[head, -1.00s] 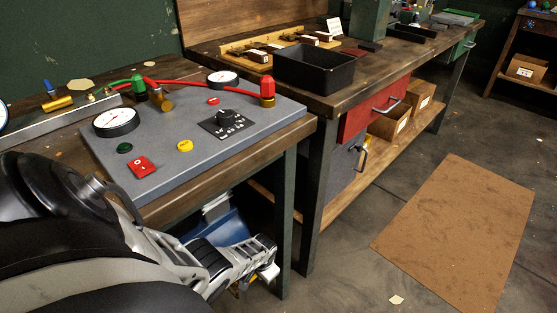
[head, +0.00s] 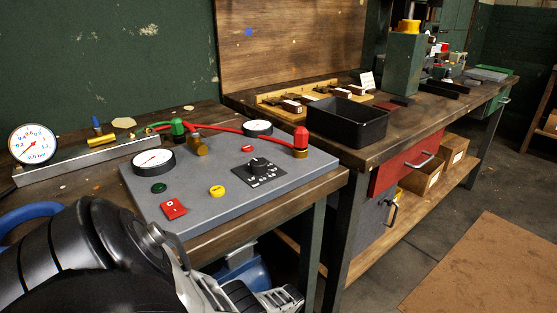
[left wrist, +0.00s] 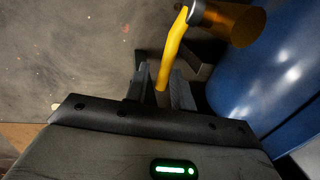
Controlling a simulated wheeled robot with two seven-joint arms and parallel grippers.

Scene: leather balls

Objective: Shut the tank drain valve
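In the left wrist view a yellow lever (left wrist: 174,50) slants down from a brass-coloured valve body (left wrist: 240,22) beside a blue tank (left wrist: 270,75). My left gripper (left wrist: 165,78) has its dark fingers on either side of the lever's lower end. The gap between them is narrow, and I cannot tell whether they press on the lever. In the head view a part of the blue tank (head: 252,272) shows under the bench. My left arm reaches down in front of the bench there, and its gripper is hidden. My right gripper is not in view.
A grey panel (head: 205,205) with gauges, buttons and a dial lies on the near bench. A black bin (head: 348,122) stands on the bench to the right. Below are a red drawer (head: 400,165) and cardboard boxes (head: 425,180). A brown mat (head: 480,265) lies on open floor.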

